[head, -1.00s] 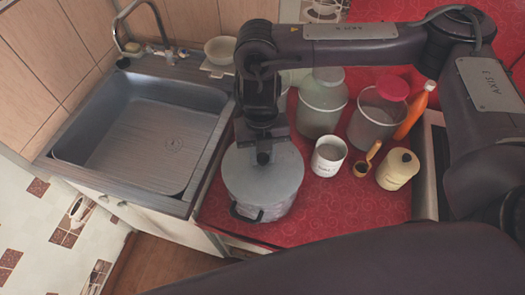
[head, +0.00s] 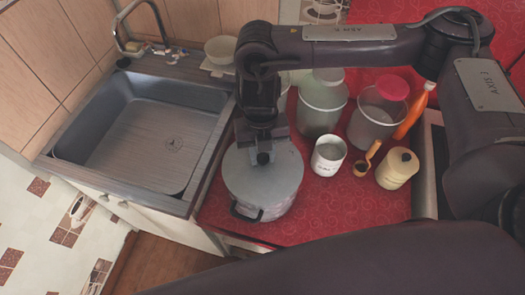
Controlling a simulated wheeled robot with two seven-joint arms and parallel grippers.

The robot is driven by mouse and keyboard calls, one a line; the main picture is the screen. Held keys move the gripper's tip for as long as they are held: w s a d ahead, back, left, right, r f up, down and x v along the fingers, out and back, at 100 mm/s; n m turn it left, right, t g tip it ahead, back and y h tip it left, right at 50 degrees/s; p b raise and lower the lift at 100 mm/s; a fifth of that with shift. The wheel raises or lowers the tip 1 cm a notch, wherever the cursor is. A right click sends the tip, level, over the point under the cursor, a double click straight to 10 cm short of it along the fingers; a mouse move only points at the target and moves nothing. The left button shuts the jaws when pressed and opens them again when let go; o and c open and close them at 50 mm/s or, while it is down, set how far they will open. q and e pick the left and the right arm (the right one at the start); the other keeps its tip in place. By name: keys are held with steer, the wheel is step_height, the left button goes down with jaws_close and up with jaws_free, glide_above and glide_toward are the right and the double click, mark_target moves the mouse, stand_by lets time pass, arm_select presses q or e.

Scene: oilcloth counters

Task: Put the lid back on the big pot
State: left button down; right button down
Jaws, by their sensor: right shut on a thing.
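The big pot (head: 268,209) is a grey metal pot with dark side handles, standing on the red counter near its front left edge. Its flat grey lid (head: 282,178) lies over the pot's mouth and looks level. I cannot tell whether its rim touches the pot all the way round. My right gripper (head: 262,158) reaches down from above and is shut on the lid's knob, which the fingers mostly hide. My left gripper is not in view.
A white mug (head: 328,157), a brown scoop (head: 366,160) and a cream canister (head: 397,168) stand right of the pot. Behind are a tall container (head: 321,104), a bin with a pink top (head: 375,118) and an orange bottle (head: 413,112). An empty sink (head: 140,140) lies left.

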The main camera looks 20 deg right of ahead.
stand_by(0.4)
steer(key=c, duration=0.6)
jaws_free()
steer(key=shift+o, duration=0.2)
steer(key=shift+r, duration=0.1)
steer(key=shift+r+p, duration=3.4)
steer(key=shift+p, duration=0.3)
jaws_close()
